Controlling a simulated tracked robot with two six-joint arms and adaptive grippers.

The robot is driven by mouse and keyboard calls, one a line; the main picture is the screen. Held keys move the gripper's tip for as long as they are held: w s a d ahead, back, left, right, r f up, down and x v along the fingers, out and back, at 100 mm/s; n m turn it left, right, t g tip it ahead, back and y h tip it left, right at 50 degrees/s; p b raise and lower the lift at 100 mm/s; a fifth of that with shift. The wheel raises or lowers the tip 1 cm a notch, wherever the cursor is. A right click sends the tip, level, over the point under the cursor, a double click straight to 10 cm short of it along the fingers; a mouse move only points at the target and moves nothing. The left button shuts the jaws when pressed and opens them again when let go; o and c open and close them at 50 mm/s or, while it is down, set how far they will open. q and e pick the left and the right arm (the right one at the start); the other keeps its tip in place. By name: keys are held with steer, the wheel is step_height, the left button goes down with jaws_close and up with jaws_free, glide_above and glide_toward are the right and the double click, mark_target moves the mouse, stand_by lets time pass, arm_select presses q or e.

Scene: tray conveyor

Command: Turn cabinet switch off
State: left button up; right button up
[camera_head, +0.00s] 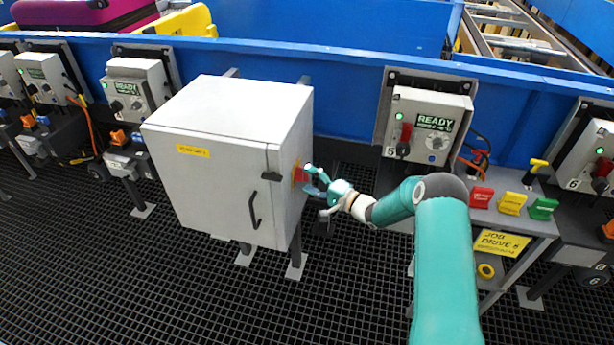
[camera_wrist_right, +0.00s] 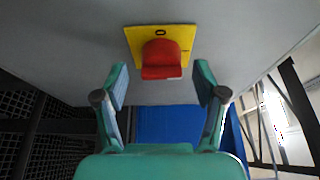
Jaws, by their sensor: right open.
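The cabinet (camera_head: 215,165) is a light grey box with a black door handle and a yellow label on its front. Its switch (camera_head: 299,173) is a red knob on a yellow plate on the cabinet's right side. In the right wrist view the red knob (camera_wrist_right: 161,59) sits on the yellow plate (camera_wrist_right: 190,38), with a small dark mark above the knob. My right gripper (camera_head: 312,180) is beside the switch. In the right wrist view the right gripper (camera_wrist_right: 162,85) is open, its fingers either side of the knob and apart from it. My left gripper is not in view.
A control box marked READY (camera_head: 427,125) stands right of the cabinet. A panel with red, yellow and green buttons (camera_head: 510,203) is further right. A blue conveyor wall (camera_head: 345,62) runs behind. Dark grating floor (camera_head: 130,270) lies in front.

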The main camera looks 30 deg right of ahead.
steer(key=shift+x, duration=0.9)
steer(key=shift+c, duration=0.3)
